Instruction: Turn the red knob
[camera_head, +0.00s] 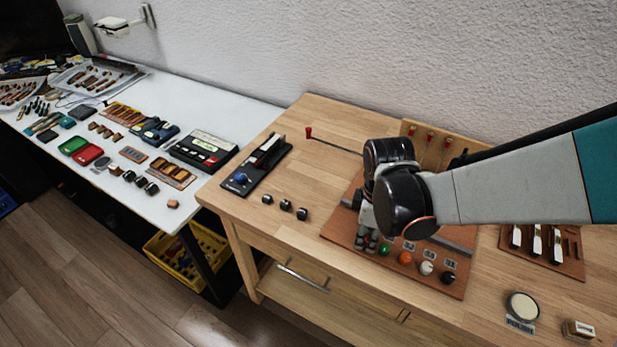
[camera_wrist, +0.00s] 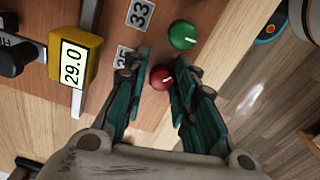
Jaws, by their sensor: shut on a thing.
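The red knob (camera_wrist: 162,77) shows in the wrist view between my gripper's two teal-and-dark fingers, with a short pale mark on its face. My gripper (camera_wrist: 158,72) is shut on it, one finger on each side. In the head view my gripper (camera_head: 367,241) points down at the left end of the knob row on a brown board (camera_head: 341,227), and the red knob is hidden there. A green knob (camera_wrist: 182,35) sits beside it, with number plates alongside. A yellow block (camera_wrist: 88,42) reading 29.0 shows at left in the wrist view.
Orange (camera_head: 405,258), white (camera_head: 427,268) and black (camera_head: 447,278) knobs continue the row to the right. A round pale tin (camera_head: 522,306) stands at front right. Small black pieces (camera_head: 285,205) lie left of the board, with bare wood around them.

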